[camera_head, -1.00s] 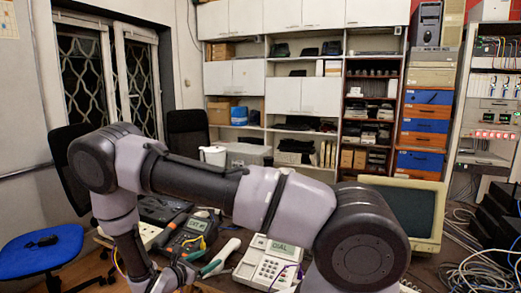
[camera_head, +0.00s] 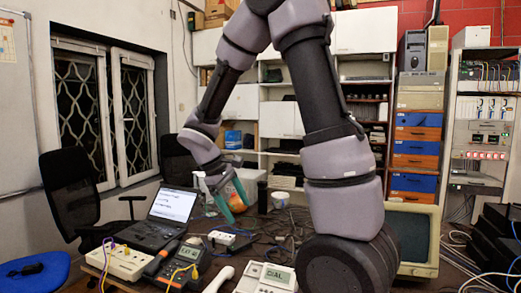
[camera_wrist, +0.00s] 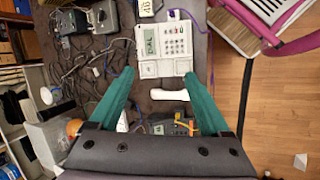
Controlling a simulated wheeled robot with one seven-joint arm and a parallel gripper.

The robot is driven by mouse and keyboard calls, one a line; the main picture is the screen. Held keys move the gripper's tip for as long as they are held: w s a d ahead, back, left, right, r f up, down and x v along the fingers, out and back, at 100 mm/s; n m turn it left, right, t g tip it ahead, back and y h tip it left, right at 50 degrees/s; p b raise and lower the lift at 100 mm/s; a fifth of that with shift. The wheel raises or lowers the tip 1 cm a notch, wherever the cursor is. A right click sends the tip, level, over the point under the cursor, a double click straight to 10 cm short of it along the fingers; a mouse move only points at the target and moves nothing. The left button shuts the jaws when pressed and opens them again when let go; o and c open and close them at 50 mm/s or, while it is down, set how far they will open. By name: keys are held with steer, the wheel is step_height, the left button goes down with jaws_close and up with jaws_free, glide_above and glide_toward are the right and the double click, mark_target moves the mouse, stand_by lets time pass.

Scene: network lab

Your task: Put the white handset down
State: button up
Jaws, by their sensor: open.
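The white handset (camera_head: 218,280) lies on the dark desk, left of the white desk phone (camera_head: 265,279), partly cut off by the frame's bottom. In the wrist view the handset (camera_wrist: 168,94) lies flat, apart from the gripper and just beyond the near edge of the phone (camera_wrist: 163,48). My gripper (camera_head: 238,210) is open and empty, raised above the desk. In the wrist view its green fingers (camera_wrist: 160,73) stand wide apart, and the handset shows in the gap between them, farther down on the desk.
Cables, a white mug (camera_head: 280,199) and an old monitor (camera_head: 418,235) clutter the desk. The wrist view shows bare wooden floor (camera_wrist: 265,110).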

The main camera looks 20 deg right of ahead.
steer(key=s+d+r+m+t+y, duration=0.1)
steer(key=s+r+m+t+y, duration=0.2)
steer(key=r, duration=0.6)
steer(key=s+d+r+m+t+y, duration=0.1)
steer(key=s+r+m+t+y, duration=0.3)
steer(key=s+r+m, duration=0.3)
steer(key=s+r, duration=0.2)
steer(key=s, duration=0.1)
steer(key=shift+s+m, duration=0.15)
steer(key=shift+m, duration=0.15)
